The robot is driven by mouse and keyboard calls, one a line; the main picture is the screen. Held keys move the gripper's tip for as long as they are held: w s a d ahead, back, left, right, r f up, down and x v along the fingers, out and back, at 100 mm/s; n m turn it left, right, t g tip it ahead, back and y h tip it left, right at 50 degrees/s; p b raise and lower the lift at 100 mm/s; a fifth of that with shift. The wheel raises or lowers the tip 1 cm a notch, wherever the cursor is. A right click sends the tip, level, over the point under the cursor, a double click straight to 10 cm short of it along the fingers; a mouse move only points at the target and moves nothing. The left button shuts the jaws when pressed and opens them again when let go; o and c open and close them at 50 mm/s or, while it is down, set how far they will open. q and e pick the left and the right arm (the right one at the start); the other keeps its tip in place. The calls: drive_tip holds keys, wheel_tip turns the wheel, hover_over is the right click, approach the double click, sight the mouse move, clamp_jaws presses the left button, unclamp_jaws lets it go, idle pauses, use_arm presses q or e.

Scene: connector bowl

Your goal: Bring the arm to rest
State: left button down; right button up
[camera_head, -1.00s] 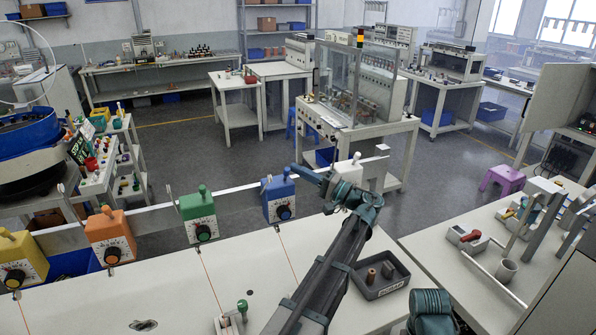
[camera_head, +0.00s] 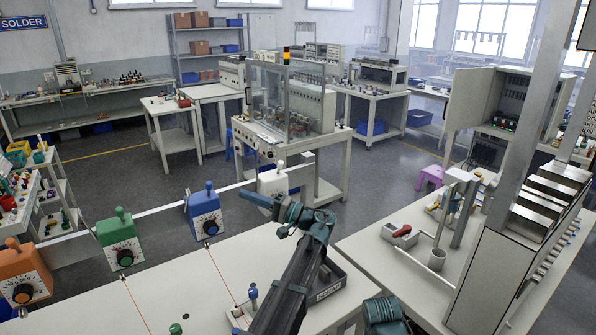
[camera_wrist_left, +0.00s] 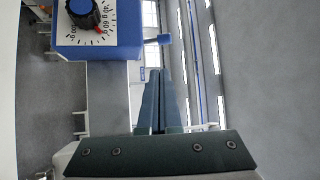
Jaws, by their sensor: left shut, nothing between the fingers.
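My left gripper (camera_head: 252,197) is above the bench, its dark teal arm reaching up from the bottom of the head view. Its two fingers (camera_wrist_left: 157,100) lie together in the left wrist view, shut and empty. The gripper is right of the blue dial box (camera_head: 205,213) and in front of the white dial box (camera_head: 272,184), covering part of it. The blue dial box also shows at the top left of the wrist view (camera_wrist_left: 68,38), apart from the fingers. My right gripper is not in view.
Green (camera_head: 120,240) and orange (camera_head: 23,275) dial boxes stand along the rail to the left. A dark bin (camera_head: 333,287) sits partly behind my arm.

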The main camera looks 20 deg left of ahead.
use_arm(q)
drive_tip(key=s+d+f+m+h, duration=0.2)
drive_tip(key=s+d+f+h, duration=0.45)
drive_tip(key=f, duration=0.35)
drive_tip(key=s+d+f+m+h, duration=0.1)
drive_tip(key=s+d+f+h, duration=0.5)
drive_tip(key=f, duration=0.4)
drive_tip(key=s+d+f+m+h, duration=0.1)
drive_tip(key=s+d+f+h, duration=0.2)
drive_tip(key=s+d, duration=0.3)
drive_tip(key=s+d+f+m+g+h, duration=0.1)
drive_tip(key=s+d+f+h, duration=0.3)
drive_tip(key=s+d, duration=0.3)
drive_tip(key=d, duration=0.2)
drive_tip(key=shift+s+d+m, duration=0.25)
drive_tip(key=shift+d+m, duration=0.05)
drive_tip(key=shift+d, duration=0.05)
